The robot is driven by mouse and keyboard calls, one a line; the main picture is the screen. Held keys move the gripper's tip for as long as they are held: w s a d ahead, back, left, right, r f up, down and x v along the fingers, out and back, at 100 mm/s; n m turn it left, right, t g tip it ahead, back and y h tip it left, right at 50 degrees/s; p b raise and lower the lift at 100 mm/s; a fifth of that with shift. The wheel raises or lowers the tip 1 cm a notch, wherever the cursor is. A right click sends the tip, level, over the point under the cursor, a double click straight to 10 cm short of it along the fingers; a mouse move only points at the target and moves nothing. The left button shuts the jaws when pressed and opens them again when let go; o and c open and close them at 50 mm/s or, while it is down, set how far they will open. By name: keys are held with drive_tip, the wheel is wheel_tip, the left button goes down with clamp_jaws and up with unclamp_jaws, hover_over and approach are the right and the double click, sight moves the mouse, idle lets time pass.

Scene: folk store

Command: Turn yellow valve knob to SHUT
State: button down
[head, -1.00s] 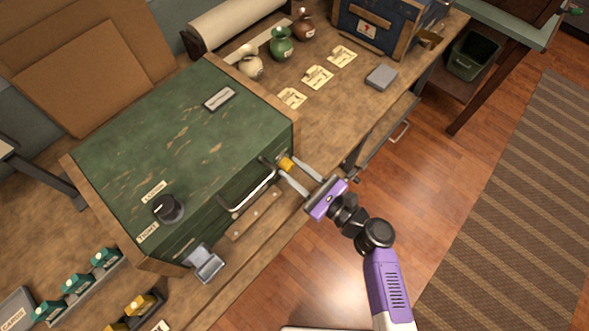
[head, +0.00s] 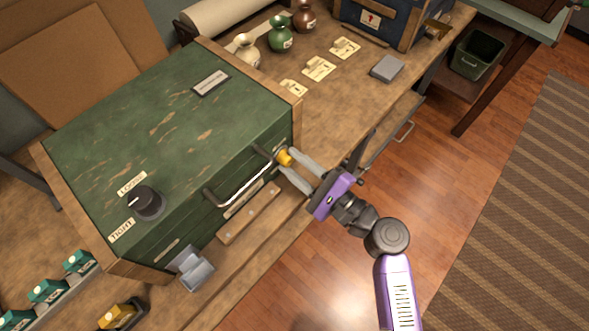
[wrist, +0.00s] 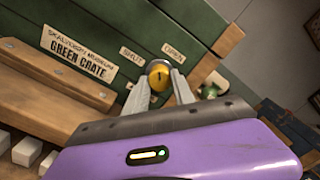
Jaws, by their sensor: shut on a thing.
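The yellow valve knob (head: 284,157) sticks out of the front of the green crate (head: 170,125), near its right end. In the wrist view the knob (wrist: 159,76) faces me, with a small dark mark on its face. Two small labels sit above it: the left one (wrist: 131,55) seems to read SHUT, the right one (wrist: 173,50) OPEN. I cannot tell exactly which way the mark points. My gripper (head: 288,163) is shut on the knob, one grey finger on each side. The wrist view shows the fingers (wrist: 161,88) against its sides.
A metal bar handle (head: 240,178) crosses the crate front just left of the knob. A black dial (head: 146,202) is on the crate top. The floor (head: 430,170) on the right is clear.

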drive_tip(key=n+b, duration=0.3)
drive_tip(key=b, duration=0.1)
drive_tip(key=n+b, duration=0.2)
drive_tip(key=shift+f+n, duration=0.3)
drive_tip(key=n+b, duration=0.4)
drive_tip(key=shift+r+n+b, duration=0.25)
drive_tip(key=shift+n+b, duration=0.05)
drive_tip(key=c, duration=1.1)
unclamp_jaws()
drive_tip(key=shift+r, duration=0.1)
drive_tip(key=shift+o, duration=0.2)
drive_tip(key=v, duration=0.7)
drive_tip(key=shift+s+d+b, duration=0.2)
drive_tip(key=shift+d+b, duration=0.15)
drive_tip(key=shift+b, duration=0.1)
